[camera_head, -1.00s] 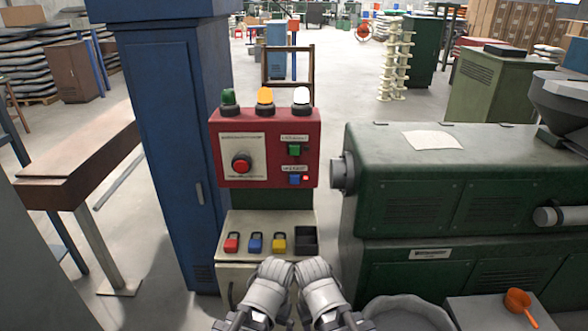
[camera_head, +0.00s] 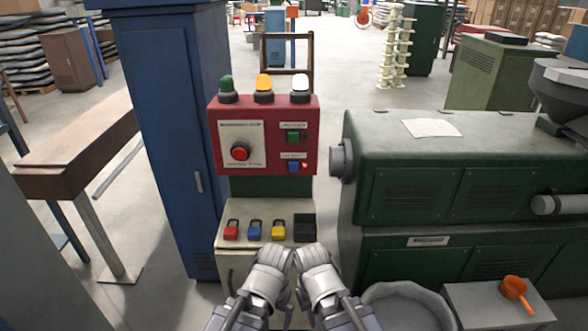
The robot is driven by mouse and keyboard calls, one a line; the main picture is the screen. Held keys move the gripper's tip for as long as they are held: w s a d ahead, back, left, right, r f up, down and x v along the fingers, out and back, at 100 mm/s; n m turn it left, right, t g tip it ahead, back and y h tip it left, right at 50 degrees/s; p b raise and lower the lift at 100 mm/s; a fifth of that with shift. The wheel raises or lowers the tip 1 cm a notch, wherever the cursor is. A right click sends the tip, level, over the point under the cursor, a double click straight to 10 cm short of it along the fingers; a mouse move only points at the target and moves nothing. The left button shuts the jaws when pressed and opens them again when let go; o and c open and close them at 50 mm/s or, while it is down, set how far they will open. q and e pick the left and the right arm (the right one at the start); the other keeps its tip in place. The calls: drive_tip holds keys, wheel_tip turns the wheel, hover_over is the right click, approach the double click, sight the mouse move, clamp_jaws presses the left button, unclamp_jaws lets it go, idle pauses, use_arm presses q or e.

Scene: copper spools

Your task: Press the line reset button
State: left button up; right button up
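A red control panel (camera_head: 267,113) stands upright in the middle of the head view. Labels sit above the small buttons, too small to read. My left gripper (camera_head: 273,254) and my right gripper (camera_head: 311,256) are side by side, low in front of the panel and apart from its buttons. Their fingers are seen from behind, so their opening is hidden.
A shelf below the panel (camera_head: 263,237) holds red, blue and yellow padlocks and a black tray (camera_head: 304,228). A blue cabinet (camera_head: 160,120) stands left. A green machine (camera_head: 430,180) stands right, with a grey tub (camera_head: 408,292) below. Green, orange and white lamps top the panel.

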clamp_jaws()
idle(1.3)
